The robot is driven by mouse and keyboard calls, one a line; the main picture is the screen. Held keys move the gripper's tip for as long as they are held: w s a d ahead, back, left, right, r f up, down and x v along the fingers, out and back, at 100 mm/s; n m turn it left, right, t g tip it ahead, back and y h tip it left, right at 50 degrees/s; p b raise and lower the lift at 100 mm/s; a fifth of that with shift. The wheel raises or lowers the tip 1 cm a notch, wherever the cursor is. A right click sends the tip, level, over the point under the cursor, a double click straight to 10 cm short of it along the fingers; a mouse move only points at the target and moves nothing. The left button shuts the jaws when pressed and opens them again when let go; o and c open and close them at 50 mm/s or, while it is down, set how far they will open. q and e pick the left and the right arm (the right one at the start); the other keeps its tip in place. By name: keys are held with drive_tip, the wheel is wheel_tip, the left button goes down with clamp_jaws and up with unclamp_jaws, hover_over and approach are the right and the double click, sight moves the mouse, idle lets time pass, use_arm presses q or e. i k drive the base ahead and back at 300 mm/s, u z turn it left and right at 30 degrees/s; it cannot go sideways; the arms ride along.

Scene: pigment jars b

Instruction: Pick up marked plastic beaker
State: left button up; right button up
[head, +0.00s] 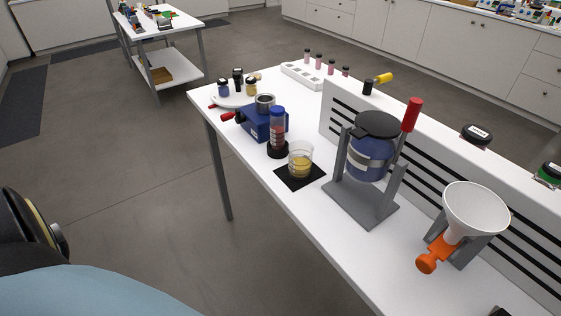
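The plastic beaker (301,161) is clear, with yellowish contents in its lower part. It stands upright on a black square mat (288,181) near the front edge of the white table. Any marking on it is too small to read. Neither of my grippers shows in the head view, so nothing is seen touching the beaker.
Left of the beaker stand a red-filled tube in a black base (278,150) and a blue device (259,122). Right of it are a blue jar (367,160) in a grey frame and a white funnel (475,209) with an orange valve. A striped panel (416,143) runs behind.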

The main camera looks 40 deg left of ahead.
sight(300, 160)
drive_tip(key=k, duration=0.45)
drive_tip(key=u, duration=0.8)
drive_tip(key=i, duration=0.5)
